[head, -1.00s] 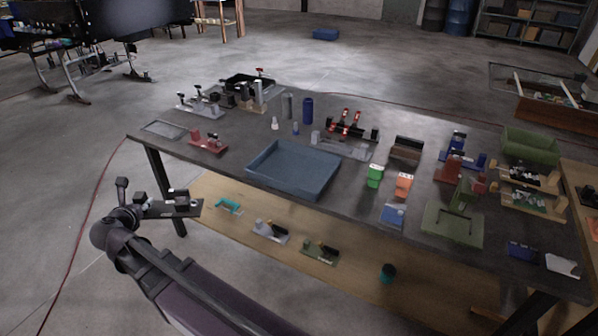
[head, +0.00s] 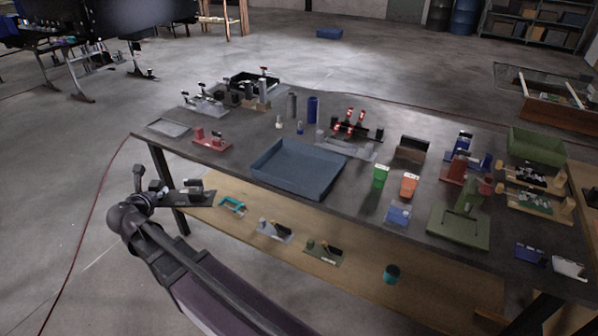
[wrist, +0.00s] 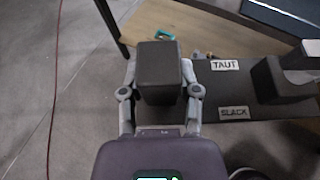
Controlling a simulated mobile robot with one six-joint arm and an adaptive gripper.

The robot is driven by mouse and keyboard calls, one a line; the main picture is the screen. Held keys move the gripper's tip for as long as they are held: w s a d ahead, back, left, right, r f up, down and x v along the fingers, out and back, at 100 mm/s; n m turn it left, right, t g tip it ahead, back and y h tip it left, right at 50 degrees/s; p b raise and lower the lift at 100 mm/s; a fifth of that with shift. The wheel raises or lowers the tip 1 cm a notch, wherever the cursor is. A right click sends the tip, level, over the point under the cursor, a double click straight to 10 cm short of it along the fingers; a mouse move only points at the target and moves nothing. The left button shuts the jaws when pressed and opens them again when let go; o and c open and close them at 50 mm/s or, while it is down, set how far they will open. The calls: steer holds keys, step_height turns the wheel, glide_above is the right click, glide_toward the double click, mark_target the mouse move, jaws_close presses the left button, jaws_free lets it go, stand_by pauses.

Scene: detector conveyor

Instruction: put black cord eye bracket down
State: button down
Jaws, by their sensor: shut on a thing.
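The black cord eye bracket is a dark plate with upright dark blocks (head: 190,197). It is held beyond the left front edge of the table, in the open air. In the wrist view one dark block (wrist: 158,88) stands between the two grey fingers of my gripper (wrist: 158,72), which is shut on it. The bracket's plate (wrist: 240,88) stretches right, with white labels reading TAUT and SLACK, to another block with a grey top. My gripper shows small and dark in the head view (head: 148,200), its fingers hard to make out.
The dark table (head: 225,165) carries a blue tray (head: 300,170), a red bracket (head: 210,141), a flat grey plate (head: 169,127) and other fixtures. A wooden lower shelf (head: 330,260) holds several small items. A table leg (head: 168,190) is close to the bracket.

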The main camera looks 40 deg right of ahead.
steer(key=w+d+f+m+g+h+b, duration=0.1)
steer(key=w+d, duration=0.2)
steer(key=d, duration=0.6)
steer(key=w+d+f+m+g+h+b, duration=0.1)
steer(key=w+d, duration=0.3)
steer(key=d, duration=0.5)
steer(key=w+d+f+m+g+h, duration=0.1)
steer(key=w+d, duration=0.2)
steer(key=d, duration=0.6)
steer(key=s+d+f+m+g+h+b, duration=0.1)
steer(key=d+m+g+b, duration=0.1)
steer(key=d, duration=2.7)
steer(key=shift+s+d+f+m+g, duration=0.15)
steer(key=shift+d+m+g, duration=0.15)
steer(key=shift+d+m, duration=0.1)
steer(key=shift+f, duration=0.1)
step_height(320, 180, down, 6)
steer(key=b, duration=0.6)
steer(key=shift+f+b, duration=0.1)
steer(key=shift+b, duration=0.2)
steer(key=shift+f+b, duration=1.85)
steer(key=shift+b, duration=0.05)
steer(key=shift+a, duration=0.1)
